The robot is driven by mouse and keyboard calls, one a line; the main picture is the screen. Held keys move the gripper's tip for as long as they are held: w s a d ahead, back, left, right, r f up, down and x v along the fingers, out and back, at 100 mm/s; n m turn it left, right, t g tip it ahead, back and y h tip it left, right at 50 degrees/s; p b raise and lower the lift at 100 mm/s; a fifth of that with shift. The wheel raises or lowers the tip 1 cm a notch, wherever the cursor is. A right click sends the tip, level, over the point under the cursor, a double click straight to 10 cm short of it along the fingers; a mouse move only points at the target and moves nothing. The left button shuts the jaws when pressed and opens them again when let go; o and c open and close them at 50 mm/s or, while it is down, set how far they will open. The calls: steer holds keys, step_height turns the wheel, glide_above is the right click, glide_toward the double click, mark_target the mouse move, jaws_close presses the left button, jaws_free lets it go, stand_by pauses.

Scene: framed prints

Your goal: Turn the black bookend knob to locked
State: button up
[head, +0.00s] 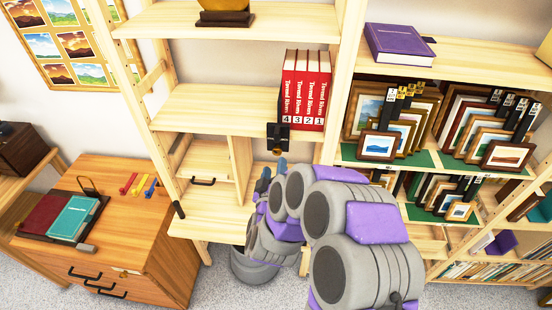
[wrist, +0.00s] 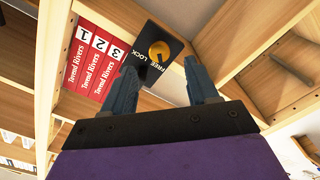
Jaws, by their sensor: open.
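The black bookend (head: 278,138) stands at the shelf's front edge, beside several red numbered volumes (head: 303,90). In the wrist view the bookend (wrist: 143,72) shows a round gold knob (wrist: 160,50) and the words FREE and LOCK. I cannot tell which word the knob points to. My gripper (wrist: 161,68) is open, with one blue-grey finger on each side of the plate's lower part in that view. The knob lies just beyond the fingertips, and nothing is between them. In the head view my gripper (head: 273,170) is just below the bookend.
The shelf (head: 205,105) left of the volumes is bare. Below it is a small cabinet door (head: 205,168) with a black handle. Framed prints (head: 378,146) fill the right-hand shelves. A wooden dresser (head: 140,235) with a tray of books stands at left.

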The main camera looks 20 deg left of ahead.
mark_target(277, 154)
steer(key=shift+x, duration=3.2)
steer(key=c, duration=1)
steer(key=shift+c, duration=0.2)
